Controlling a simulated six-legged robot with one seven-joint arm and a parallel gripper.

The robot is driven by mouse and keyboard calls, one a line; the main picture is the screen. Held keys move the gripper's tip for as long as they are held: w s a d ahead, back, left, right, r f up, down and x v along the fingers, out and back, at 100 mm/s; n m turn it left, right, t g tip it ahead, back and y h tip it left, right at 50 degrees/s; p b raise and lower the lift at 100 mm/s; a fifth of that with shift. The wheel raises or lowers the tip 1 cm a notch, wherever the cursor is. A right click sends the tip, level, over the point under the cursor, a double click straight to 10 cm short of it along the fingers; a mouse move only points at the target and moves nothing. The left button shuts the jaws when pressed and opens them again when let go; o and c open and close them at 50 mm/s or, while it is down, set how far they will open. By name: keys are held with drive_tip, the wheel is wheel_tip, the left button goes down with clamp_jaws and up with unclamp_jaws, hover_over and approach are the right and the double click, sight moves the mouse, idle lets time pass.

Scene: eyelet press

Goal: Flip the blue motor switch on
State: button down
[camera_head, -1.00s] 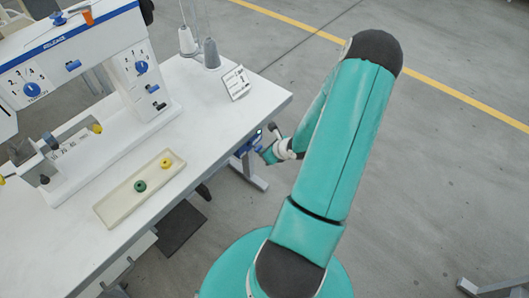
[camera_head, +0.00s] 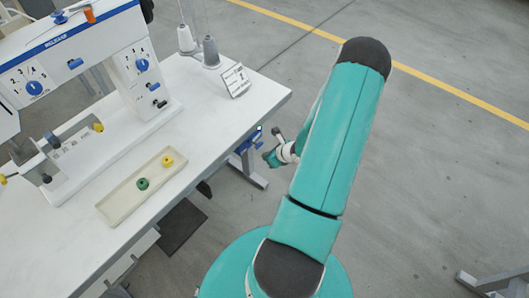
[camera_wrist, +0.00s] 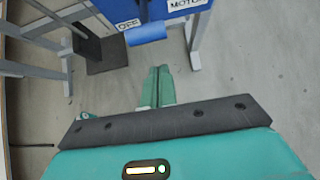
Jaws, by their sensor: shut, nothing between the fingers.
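The blue motor switch box (camera_wrist: 165,8) is at the top of the wrist view, cut off by the edge. It bears white labels reading OFF and MOTOR. A blue lever (camera_wrist: 146,34) sticks out beside the OFF label. My gripper (camera_wrist: 157,70) is shut and empty, its green fingertips a little below the lever in the picture, with a gap showing between. In the head view the blue box (camera_head: 247,142) sits under the table's right edge, and my gripper (camera_head: 269,158) is just right of it. The ON side is not visible.
The white table (camera_head: 215,115) carries the eyelet press (camera_head: 95,60), a tray (camera_head: 125,203) with a green and a yellow ring, thread cones (camera_head: 211,52) and a small sign (camera_head: 236,81). A table leg (camera_head: 250,170) stands below the box.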

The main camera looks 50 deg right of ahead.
drive_tip(key=s+f+v, duration=0.1)
drive_tip(key=v, duration=0.9)
drive_tip(key=shift+w, duration=0.1)
drive_tip(key=w+a+r+n+g+y, duration=0.1)
drive_tip(key=w+a+r+n+y, duration=0.1)
drive_tip(key=w+a+r+n, duration=0.6)
drive_tip(key=w+a+r+n+g+y, duration=0.2)
drive_tip(key=w+a+r+n, duration=0.1)
drive_tip(key=a+r+n, duration=0.9)
drive_tip(key=s+a+r+n+h, duration=0.2)
drive_tip(key=s+a+r+n, duration=0.3)
drive_tip(key=a+r+n, duration=0.2)
drive_tip(key=s+a+r+n+h, duration=0.2)
drive_tip(key=s+a+r+n, duration=0.3)
drive_tip(key=r, duration=0.6)
drive_tip(key=a+n, duration=0.2)
drive_tip(key=n, duration=0.1)
drive_tip(key=shift+a+n, duration=0.3)
drive_tip(key=shift+a, duration=0.1)
